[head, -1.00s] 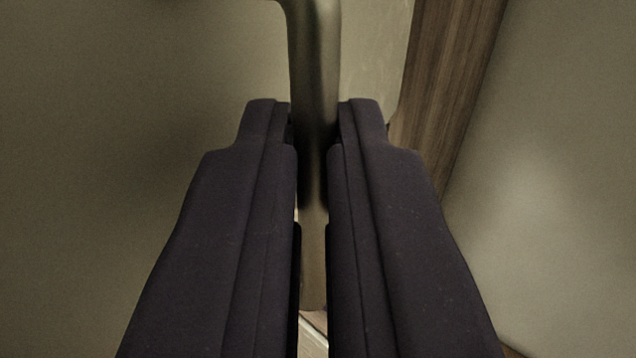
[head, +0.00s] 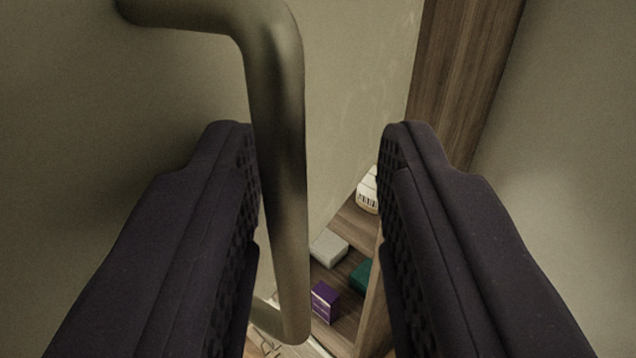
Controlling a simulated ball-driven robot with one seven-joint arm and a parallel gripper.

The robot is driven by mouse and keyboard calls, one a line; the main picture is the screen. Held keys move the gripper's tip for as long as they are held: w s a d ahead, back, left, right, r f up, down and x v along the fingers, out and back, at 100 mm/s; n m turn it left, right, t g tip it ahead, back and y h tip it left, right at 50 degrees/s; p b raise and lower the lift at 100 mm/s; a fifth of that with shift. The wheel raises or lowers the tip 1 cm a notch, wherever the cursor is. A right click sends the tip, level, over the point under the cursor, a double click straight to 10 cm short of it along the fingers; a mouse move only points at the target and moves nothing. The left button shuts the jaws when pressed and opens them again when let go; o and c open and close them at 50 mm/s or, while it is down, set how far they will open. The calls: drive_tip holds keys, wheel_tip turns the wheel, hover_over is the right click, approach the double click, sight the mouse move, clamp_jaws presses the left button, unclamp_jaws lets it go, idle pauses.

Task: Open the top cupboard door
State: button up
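The cupboard door (head: 80,130) fills the left of the view and stands ajar, with a gap on its right into the cupboard. Its metal bar handle (head: 282,170) bends out from the door and runs down between my fingers. My gripper (head: 318,130) is open. The handle is between the two fingers, close to or touching the left finger; I cannot tell which. There is clear space between the handle and the right finger.
The wooden cupboard frame (head: 455,80) rises at the right, beside a pale panel (head: 570,150). Inside, below, are a white container (head: 368,190), a grey box (head: 328,247), a purple box (head: 324,301) and a green box (head: 361,276).

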drive_tip(key=s+b, duration=0.1)
drive_tip(key=s, duration=0.6)
drive_tip(key=shift+s+a+b, duration=0.25)
drive_tip(key=shift+s+b, duration=0.05)
drive_tip(key=shift+f, duration=0.1)
